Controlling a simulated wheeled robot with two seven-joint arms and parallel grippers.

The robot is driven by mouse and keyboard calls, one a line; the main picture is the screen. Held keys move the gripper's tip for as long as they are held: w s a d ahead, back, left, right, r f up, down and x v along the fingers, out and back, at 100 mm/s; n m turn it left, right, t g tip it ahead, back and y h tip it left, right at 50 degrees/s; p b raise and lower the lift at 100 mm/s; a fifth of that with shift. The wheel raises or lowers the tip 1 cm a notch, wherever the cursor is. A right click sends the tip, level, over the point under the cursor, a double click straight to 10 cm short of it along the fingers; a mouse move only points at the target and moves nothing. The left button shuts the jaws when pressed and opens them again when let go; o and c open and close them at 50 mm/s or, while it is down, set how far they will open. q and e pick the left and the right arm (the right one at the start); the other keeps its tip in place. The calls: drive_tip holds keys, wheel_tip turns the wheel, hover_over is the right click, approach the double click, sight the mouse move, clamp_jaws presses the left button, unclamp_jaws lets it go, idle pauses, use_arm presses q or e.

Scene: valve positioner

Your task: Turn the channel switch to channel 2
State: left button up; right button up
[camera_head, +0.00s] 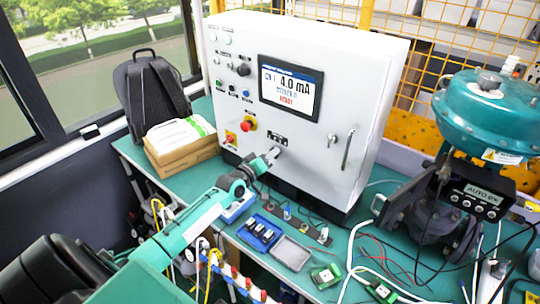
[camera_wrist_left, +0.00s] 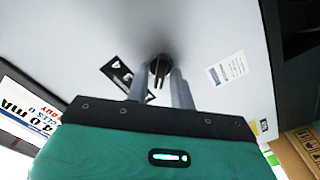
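The channel switch is a black knob (camera_wrist_left: 160,67) on the white cabinet front (camera_head: 310,120), beside a black label plate (camera_wrist_left: 127,79) in the left wrist view. In the head view the label (camera_head: 278,140) shows just above my left gripper (camera_head: 272,156), and the knob is largely hidden by it. In the left wrist view my left gripper (camera_wrist_left: 162,72) has its two fingers apart, one on each side of the knob. I cannot tell whether they touch it. The knob's channel setting is not readable. My right gripper is not in view.
The cabinet screen (camera_head: 290,87) reads 4.0 mA. A red emergency button (camera_head: 248,124) is left of the switch; a handle (camera_head: 348,148) is to its right. Boxes (camera_head: 180,140), a blue tray (camera_head: 260,232), a grey tray (camera_head: 291,252) and a teal valve actuator (camera_head: 485,105) share the green table.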

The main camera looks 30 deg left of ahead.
use_arm(q)
drive_tip(key=shift+c, duration=0.3)
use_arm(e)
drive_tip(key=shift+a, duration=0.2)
use_arm(q)
drive_tip(key=m, duration=0.5)
drive_tip(key=shift+d+m, duration=0.1)
drive_tip(key=shift+m, duration=0.2)
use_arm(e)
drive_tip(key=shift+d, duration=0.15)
use_arm(q)
drive_tip(key=o, duration=0.7)
drive_tip(key=shift+s, duration=0.15)
